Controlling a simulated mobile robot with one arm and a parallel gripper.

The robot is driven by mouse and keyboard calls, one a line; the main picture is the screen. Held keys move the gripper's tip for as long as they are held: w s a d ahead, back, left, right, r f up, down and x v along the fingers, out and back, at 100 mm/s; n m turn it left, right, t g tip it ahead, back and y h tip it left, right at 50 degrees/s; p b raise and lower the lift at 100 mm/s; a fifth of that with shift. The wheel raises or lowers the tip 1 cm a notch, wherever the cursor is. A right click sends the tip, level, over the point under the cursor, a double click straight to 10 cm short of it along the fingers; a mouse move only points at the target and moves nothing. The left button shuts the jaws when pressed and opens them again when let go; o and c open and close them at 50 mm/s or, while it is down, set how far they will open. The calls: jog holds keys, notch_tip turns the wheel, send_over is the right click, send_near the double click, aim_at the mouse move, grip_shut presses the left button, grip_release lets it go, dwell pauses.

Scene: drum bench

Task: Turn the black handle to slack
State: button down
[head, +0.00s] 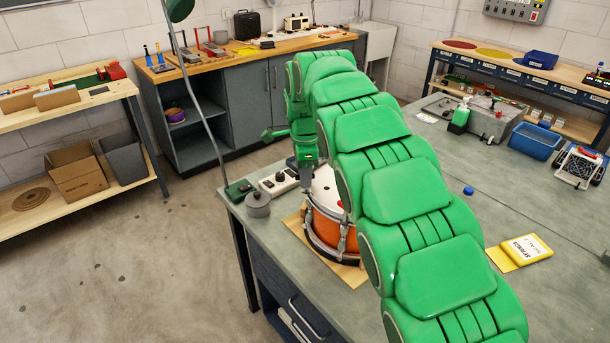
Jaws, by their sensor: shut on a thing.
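An orange drum (325,227) with a white head and metal rim stands on a light wooden board (349,274) on the grey-green bench. My gripper (306,184) points down at the drum's upper left rim. It is shut, apparently on the black handle at the drum's side. The handle itself is hidden by the gripper and too small to make out, so its angle cannot be told. My green arm covers the right part of the drum.
A white power strip (279,183) and a grey round weight (257,204) lie left of the drum, near the bench edge. A blue cap (468,191), a yellow pad (526,250) and a blue bin (534,141) are to the right. The bench between them is mostly clear.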

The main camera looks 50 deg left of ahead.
jog(key=n, duration=0.4)
jog(key=shift+r+n, duration=0.1)
jog(key=shift+n, duration=0.2)
jog(key=n, duration=1)
jog(key=shift+n, duration=0.4)
jog(key=n, duration=0.4)
jog(key=shift+n, duration=0.3)
jog(key=n, duration=0.4)
jog(key=shift+n, duration=0.3)
jog(key=n, duration=0.5)
jog(key=shift+a, duration=0.1)
jog(key=n, duration=0.5)
jog(key=shift+n, duration=0.4)
jog(key=n, duration=0.5)
